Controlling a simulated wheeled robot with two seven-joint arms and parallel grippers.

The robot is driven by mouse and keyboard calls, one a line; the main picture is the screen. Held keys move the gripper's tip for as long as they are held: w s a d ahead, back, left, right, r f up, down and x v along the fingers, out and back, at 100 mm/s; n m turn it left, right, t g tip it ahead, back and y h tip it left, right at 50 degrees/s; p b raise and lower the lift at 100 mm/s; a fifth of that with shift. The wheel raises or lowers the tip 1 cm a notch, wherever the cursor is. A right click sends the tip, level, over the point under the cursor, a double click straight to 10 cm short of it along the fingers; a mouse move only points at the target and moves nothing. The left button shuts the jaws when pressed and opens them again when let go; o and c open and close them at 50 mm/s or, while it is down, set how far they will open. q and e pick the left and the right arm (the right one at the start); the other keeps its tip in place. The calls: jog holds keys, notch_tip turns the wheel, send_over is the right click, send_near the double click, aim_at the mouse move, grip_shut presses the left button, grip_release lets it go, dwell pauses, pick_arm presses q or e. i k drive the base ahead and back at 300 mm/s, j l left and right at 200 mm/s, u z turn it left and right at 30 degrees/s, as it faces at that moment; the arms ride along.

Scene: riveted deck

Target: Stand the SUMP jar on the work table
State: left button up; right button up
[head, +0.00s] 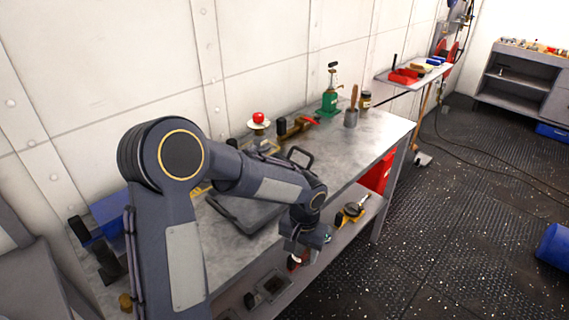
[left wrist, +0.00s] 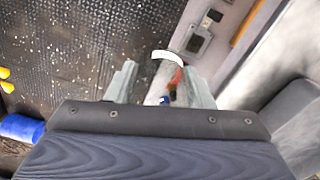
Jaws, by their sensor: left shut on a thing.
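My left gripper (head: 298,256) is in front of the work table's front edge, lower than its top and over the lower shelf side. In the left wrist view the gripper (left wrist: 164,84) is shut on a pale jar (left wrist: 158,92) with a white rim and red and blue patches. No label can be read on it. In the head view the jar is mostly hidden by the gripper. The work table (head: 385,128) has a grey metal top. A small dark-lidded jar (head: 365,101) stands at its far back. My right gripper is not in view.
The right part of the top is mostly bare. A yellow-and-black item (head: 352,211) sits on the lower shelf.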

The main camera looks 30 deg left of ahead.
aim_at(386, 127)
jog(key=i+l, duration=0.35)
jog(key=i, duration=0.25)
jog(key=i+l+u, duration=0.1)
jog(key=i+l, duration=0.25)
jog(key=i, duration=0.3)
jog(key=i+l, duration=0.4)
jog(key=i, duration=0.2)
